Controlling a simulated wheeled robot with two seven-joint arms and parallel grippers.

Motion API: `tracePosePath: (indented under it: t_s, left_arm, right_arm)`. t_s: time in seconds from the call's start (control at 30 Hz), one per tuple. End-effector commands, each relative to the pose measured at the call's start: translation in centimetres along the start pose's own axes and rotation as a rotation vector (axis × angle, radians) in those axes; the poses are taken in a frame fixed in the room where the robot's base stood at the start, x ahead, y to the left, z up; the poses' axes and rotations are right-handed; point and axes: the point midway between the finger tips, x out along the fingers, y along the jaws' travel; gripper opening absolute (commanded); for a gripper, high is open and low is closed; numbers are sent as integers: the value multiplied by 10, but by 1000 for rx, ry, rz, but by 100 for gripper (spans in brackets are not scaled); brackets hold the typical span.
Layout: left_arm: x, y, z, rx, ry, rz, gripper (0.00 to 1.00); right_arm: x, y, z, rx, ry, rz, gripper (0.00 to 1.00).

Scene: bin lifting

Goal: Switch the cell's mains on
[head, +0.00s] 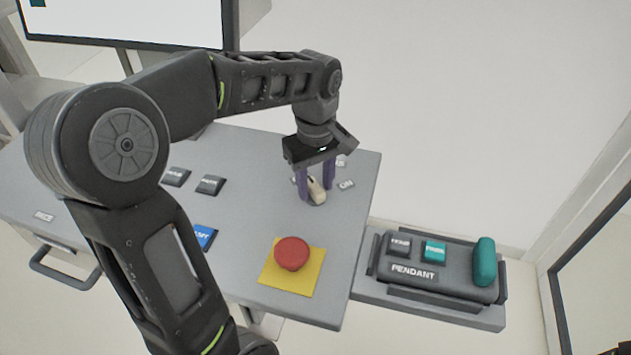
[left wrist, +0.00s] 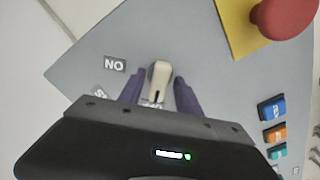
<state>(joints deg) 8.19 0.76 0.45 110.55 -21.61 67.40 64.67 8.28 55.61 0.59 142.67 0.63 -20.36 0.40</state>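The mains switch is a cream-coloured knob (head: 317,193) on the grey sloping panel (head: 255,165). A small "ON" label (head: 346,184) is just to its right; another label behind my gripper is partly hidden. My left gripper (head: 315,185), with purple fingers, points down at the knob, one finger on each side. In the left wrist view the knob (left wrist: 160,74) stands between the fingers (left wrist: 158,92) with gaps visible at both sides, and the "ON" label (left wrist: 115,64) is upside down to the left. My right gripper is not in view.
A red mushroom button (head: 292,253) on a yellow plate (head: 305,282) is at the panel's front. Dark keys (head: 210,185) and a blue key (head: 204,236) lie left. A pendant (head: 440,268) rests in a holder at the right. A monitor (head: 125,22) stands behind.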

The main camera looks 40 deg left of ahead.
Motion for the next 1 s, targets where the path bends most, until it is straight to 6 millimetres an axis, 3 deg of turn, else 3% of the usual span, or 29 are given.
tracePosePath:
  t_s: [0.47,1.0]
  left_arm:
    - [0,0,0,0,0,0,0]
    - [0,0,0,24,0,0,0]
  right_arm:
    - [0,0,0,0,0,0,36]
    - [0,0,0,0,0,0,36]
